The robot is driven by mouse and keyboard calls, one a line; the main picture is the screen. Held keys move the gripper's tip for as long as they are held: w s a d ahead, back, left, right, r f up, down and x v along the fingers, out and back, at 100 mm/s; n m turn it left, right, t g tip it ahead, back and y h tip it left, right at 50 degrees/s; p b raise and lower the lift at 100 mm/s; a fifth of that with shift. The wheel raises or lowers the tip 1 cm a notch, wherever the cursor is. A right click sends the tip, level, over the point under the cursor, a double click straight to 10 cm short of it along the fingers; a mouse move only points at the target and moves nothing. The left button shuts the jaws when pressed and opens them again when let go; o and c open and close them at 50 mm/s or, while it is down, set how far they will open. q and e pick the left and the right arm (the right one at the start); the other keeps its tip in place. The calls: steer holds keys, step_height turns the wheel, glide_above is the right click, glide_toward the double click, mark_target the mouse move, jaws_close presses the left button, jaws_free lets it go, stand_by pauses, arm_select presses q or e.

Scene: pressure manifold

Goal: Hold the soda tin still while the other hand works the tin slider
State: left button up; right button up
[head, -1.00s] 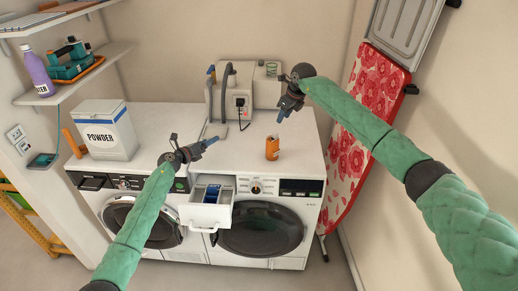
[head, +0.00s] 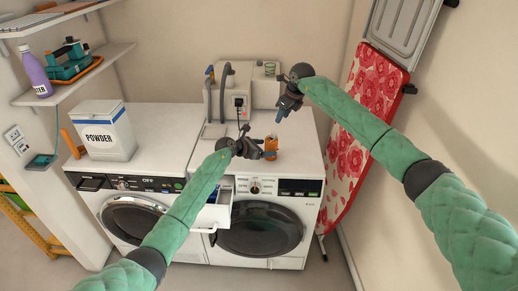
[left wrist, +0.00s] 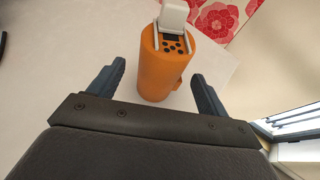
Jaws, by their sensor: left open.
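The soda tin (head: 271,146) is orange and stands upright on top of the right-hand machine. In the left wrist view the tin (left wrist: 160,75) has a dark panel with buttons on its top and a whitish part, apparently the tin slider (left wrist: 173,15), at its far side. My left gripper (head: 258,152) is open just left of the tin. Its fingers (left wrist: 158,72) point toward the tin, with the tin's body in line with the gap; I cannot tell if they touch it. My right gripper (head: 284,113) hangs above and behind the tin, apart from it; its jaw opening is unclear.
A grey appliance (head: 238,88) with a hose stands behind the tin. A powder box (head: 105,133) stands on the left machine. The open detergent drawer (head: 213,217) sticks out below my left arm. A red floral ironing board (head: 375,95) leans at the right.

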mark_target(272, 148)
arm_select(q)
steer(key=shift+x, duration=2.15)
steer(key=shift+c, duration=0.3)
